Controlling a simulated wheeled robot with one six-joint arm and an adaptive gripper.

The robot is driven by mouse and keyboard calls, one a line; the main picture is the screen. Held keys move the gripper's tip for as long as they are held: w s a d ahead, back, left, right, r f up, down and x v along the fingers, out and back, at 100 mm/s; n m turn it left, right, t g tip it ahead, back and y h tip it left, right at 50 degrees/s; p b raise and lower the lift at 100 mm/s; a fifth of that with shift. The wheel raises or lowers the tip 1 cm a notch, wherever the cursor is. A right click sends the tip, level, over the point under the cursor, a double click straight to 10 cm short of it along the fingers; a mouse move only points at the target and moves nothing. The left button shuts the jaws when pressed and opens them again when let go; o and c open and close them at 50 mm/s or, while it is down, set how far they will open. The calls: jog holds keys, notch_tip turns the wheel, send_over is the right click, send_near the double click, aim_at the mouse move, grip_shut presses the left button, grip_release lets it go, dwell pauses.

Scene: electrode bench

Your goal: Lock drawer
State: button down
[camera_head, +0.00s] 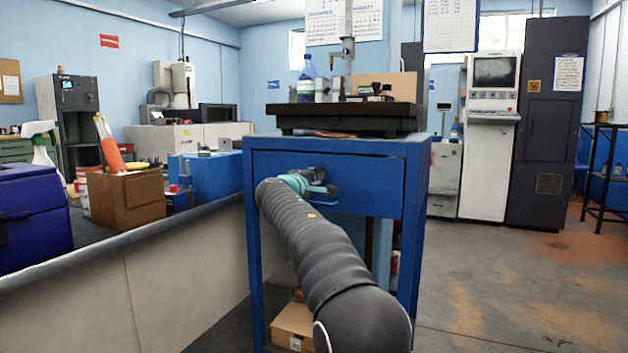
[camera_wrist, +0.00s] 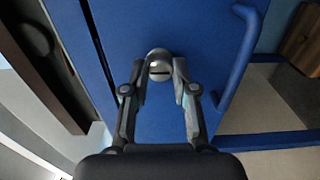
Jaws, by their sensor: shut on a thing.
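The blue drawer (camera_head: 372,170) is under the top of a blue metal stand and looks closed in the head view. In the wrist view its blue front (camera_wrist: 205,25) fills the upper middle. A round silver lock (camera_wrist: 159,57) with a dark, roughly horizontal slot sits on it. My gripper (camera_wrist: 163,72) has one finger on each side of the lock and is shut on it. In the head view my gripper (camera_head: 318,188) is at the drawer front, partly hidden behind my dark arm. The lock is hidden in the head view.
A blue bar handle (camera_wrist: 243,60) stands out right of the lock in the wrist view. A dark plate (camera_head: 345,117) with a bottle (camera_head: 306,78) and instruments lies on the stand. A bench (camera_head: 110,245) runs along the left. A cardboard box (camera_head: 292,325) sits below. Floor at right is open.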

jog(key=c, duration=0.9)
grip_release()
jog(key=shift+d, duration=0.1)
jog(key=shift+s+a, duration=0.35)
jog(key=shift+s, duration=0.05)
jog(key=v, duration=1.1)
jog(key=shift+f, duration=0.1)
